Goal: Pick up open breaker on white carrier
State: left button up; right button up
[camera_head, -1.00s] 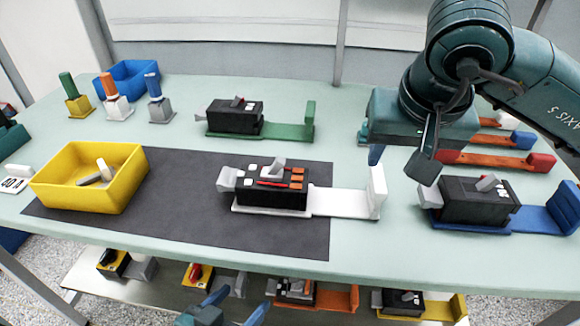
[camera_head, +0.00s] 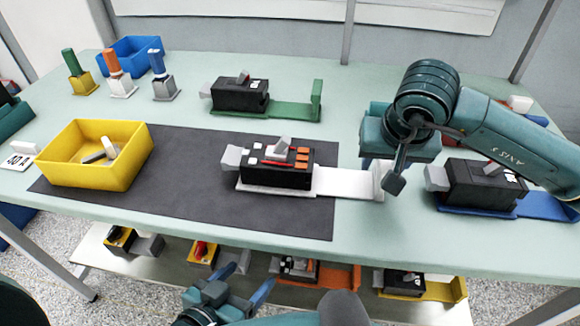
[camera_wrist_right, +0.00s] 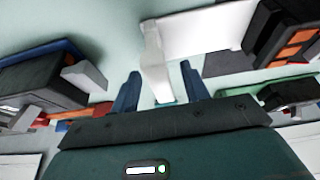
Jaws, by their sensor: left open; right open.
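The breaker (camera_head: 275,165) is a black block with a tilted grey lever, orange pieces and a grey end piece. It sits on the white carrier (camera_head: 345,184), whose upright end tab is at the right. In the right wrist view, the breaker (camera_wrist_right: 285,38) is at the upper right and the carrier (camera_wrist_right: 205,30) at the top. My right gripper (camera_head: 381,176) is open at the tab, its fingers showing either side of it in the wrist view (camera_wrist_right: 160,72); contact is unclear. My left gripper (camera_head: 246,284) is open and empty, low in front of the table.
A black breaker on a blue carrier (camera_head: 545,206) stands close to the right. Another on a green carrier (camera_head: 290,108) stands behind. A yellow bin (camera_head: 80,165) is on the dark mat (camera_head: 190,200) at the left. Several breakers lie on the lower shelf (camera_head: 180,270).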

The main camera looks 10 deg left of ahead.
jog(key=shift+w+f, duration=0.2)
jog(key=shift+f, duration=0.35)
jog(key=shift+c, duration=0.5)
grip_shut()
jog(key=shift+w+r, duration=0.1)
jog(key=shift+r, duration=0.05)
